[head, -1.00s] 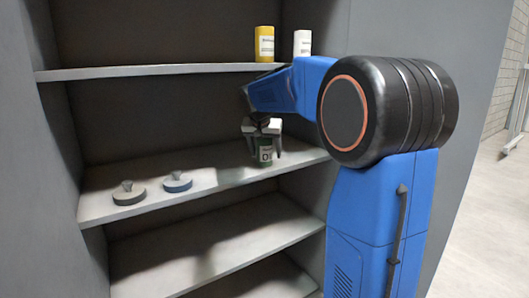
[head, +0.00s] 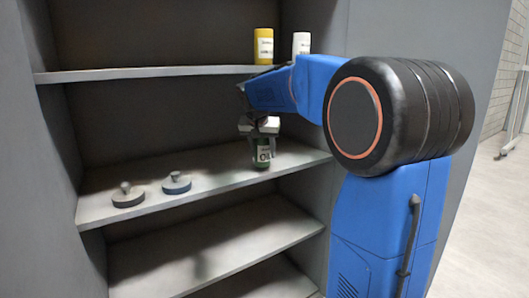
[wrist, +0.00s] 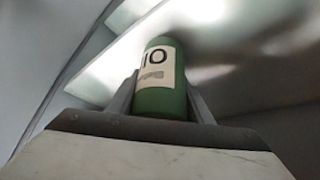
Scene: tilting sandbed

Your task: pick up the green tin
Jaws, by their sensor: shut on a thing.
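The green tin (head: 262,154) stands upright at the middle shelf, near its right end, with a pale lettered label facing out. My gripper (head: 262,148) comes down over it from above, with a finger on each side, and is shut on it. In the wrist view the tin (wrist: 160,98) sits between the two fingers (wrist: 162,100), its label partly visible. I cannot tell whether its base touches the shelf; the fingers hide part of its sides.
Two round grey-blue knobbed objects, one (head: 128,195) and another (head: 177,183), lie left on the middle shelf (head: 225,178). A yellow container (head: 263,46) and a white one (head: 301,44) stand on the upper shelf (head: 150,72), close above my arm. The lower shelf (head: 215,252) is empty.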

